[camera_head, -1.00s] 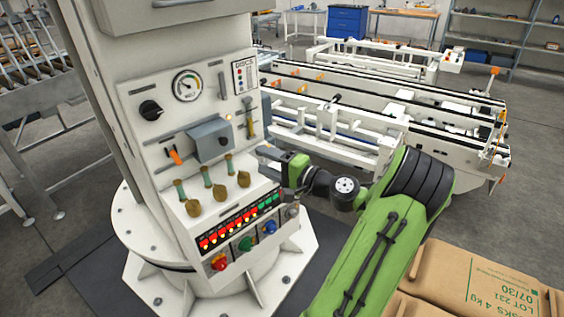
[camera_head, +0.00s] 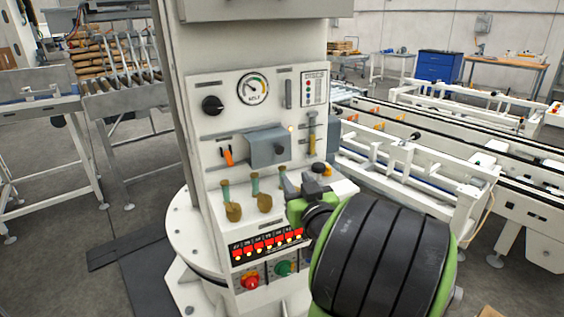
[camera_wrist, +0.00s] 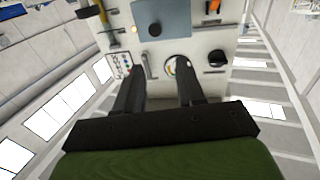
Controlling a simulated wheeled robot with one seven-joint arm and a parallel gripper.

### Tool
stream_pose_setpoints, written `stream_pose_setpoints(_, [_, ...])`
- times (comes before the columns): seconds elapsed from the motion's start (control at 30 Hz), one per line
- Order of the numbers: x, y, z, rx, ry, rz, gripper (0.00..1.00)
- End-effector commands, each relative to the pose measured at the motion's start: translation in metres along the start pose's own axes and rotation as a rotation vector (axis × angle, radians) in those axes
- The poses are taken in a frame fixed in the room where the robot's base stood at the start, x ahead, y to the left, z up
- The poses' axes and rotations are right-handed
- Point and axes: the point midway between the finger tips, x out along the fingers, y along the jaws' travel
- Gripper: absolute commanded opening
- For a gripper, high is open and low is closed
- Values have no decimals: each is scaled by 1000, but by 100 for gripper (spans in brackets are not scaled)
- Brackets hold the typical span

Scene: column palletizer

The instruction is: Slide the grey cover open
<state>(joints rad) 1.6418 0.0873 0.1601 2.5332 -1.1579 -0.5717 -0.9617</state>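The grey cover (camera_head: 262,148) is a box-like plate with a dark round knob (camera_head: 280,150) on the front panel of the white column. It sits between an orange switch (camera_head: 228,156) and a small lit orange lamp. In the wrist view the cover (camera_wrist: 172,14) is at the top, cut off by the frame edge, with its knob (camera_wrist: 155,29) in sight. My gripper (camera_head: 303,182) is below and right of the cover, in front of the right-hand lever, apart from the cover. In the wrist view my gripper's two fingers (camera_wrist: 158,65) are spread, with nothing between them.
Yellow-brown levers (camera_head: 264,202) stand on a ledge below the cover. A lit button row (camera_head: 268,243) is lower. A gauge (camera_head: 253,88) and black dial (camera_head: 212,105) are above. A yellow-handled slider (camera_head: 311,133) is at right. Conveyors stand on both sides.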

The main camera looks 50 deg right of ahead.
Motion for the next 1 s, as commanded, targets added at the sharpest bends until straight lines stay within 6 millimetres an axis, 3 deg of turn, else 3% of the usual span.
stream_pose_setpoints(0.2, [48, -2, -10, 21, 18, -11, 39])
stream_pose_setpoints(0.6, [141, 1, -4, 34, 5, -7, 39])
stream_pose_setpoints(0.77, [155, 2, -2, 32, 3, -5, 39])
stream_pose_setpoints(1.0, [156, 2, -1, 32, 4, -5, 38])
